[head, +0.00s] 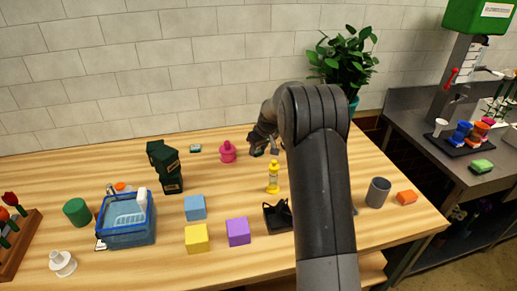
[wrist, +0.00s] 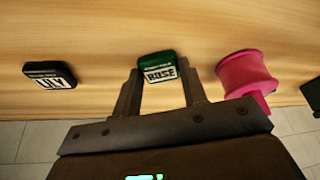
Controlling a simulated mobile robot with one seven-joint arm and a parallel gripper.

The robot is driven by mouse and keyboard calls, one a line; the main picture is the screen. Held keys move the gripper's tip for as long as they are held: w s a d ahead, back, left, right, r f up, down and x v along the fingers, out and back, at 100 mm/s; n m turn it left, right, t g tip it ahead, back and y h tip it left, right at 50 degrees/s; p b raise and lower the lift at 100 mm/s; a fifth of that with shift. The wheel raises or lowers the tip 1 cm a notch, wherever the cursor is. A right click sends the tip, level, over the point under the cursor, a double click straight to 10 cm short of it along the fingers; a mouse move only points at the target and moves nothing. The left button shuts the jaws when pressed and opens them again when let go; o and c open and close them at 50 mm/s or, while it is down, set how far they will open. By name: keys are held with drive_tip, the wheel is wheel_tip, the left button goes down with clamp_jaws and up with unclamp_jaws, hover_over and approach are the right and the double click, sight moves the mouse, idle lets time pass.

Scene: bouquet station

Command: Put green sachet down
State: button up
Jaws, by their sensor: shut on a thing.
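The green sachet (wrist: 157,60), with a white label reading ROSE, is between the fingertips of my gripper (wrist: 160,82) in the wrist view. My gripper is shut on it. In the head view my gripper (head: 265,143) is low over the back of the wooden table (head: 110,175), right of the pink pot-like object. The sachet shows there only as a small dark green patch (head: 257,152), partly hidden by my gripper. I cannot tell whether it touches the table. A second, dark sachet with a white label (wrist: 50,75) lies apart on the table in the wrist view.
The pink object (head: 227,152) stands close to my gripper; it also shows in the wrist view (wrist: 245,75). A yellow bottle (head: 273,178) stands in front. Stacked dark green boxes (head: 168,165) and a blue basket (head: 128,235) are farther left. The tiled wall is behind.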

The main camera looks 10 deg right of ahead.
drive_tip(key=o, duration=0.9)
drive_tip(key=shift+f, duration=0.1)
drive_tip(key=shift+o, duration=0.2)
drive_tip(key=v, duration=1.2)
drive_tip(key=s+a+r+m, duration=0.1)
drive_tip(key=s+a+r, duration=0.1)
drive_tip(key=s+r, duration=0.35)
drive_tip(key=s+a+r+h, duration=0.1)
drive_tip(key=s+r, duration=0.1)
drive_tip(key=s, duration=0.6)
drive_tip(key=s+a+r+m, duration=0.1)
drive_tip(key=s+a+r, duration=0.15)
drive_tip(key=s, duration=0.35)
drive_tip(key=s+f+m+t, duration=0.1)
drive_tip(key=s+f+m, duration=0.1)
drive_tip(key=s, duration=2.1)
drive_tip(key=shift+s+a+f+t+h, duration=0.2)
drive_tip(key=shift+a+f+t+h, duration=0.1)
drive_tip(key=shift+a+h, duration=0.15)
